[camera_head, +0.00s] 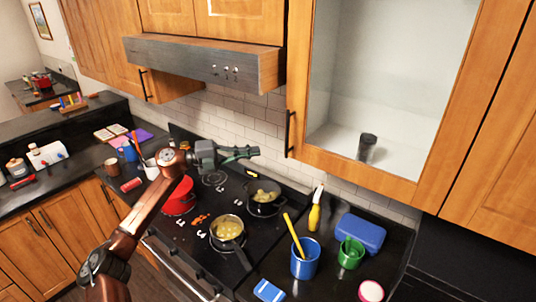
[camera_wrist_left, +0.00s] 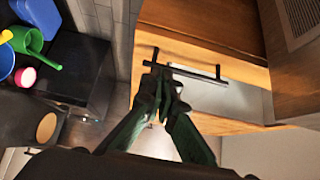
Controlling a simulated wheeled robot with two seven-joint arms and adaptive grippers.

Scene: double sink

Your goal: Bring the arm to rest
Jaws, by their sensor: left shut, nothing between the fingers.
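My left arm (camera_head: 140,207) reaches in from the lower left of the head view. Its gripper (camera_head: 252,152) is in the air above the stove (camera_head: 200,232), in front of the tiled wall and below the range hood. It is shut and empty. In the left wrist view the dark green fingers (camera_wrist_left: 168,82) converge in front of a cabinet's black bar handle (camera_wrist_left: 190,72); I cannot tell whether they touch it. My right gripper is in neither view.
A red pot (camera_head: 178,197) and two pans of yellow food (camera_head: 228,228) are on the stove. A blue cup (camera_head: 305,260), green cup (camera_head: 350,254) and blue box (camera_head: 361,233) stand right. The upper cabinet (camera_head: 375,80) is open, with a dark jar (camera_head: 367,148) inside.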

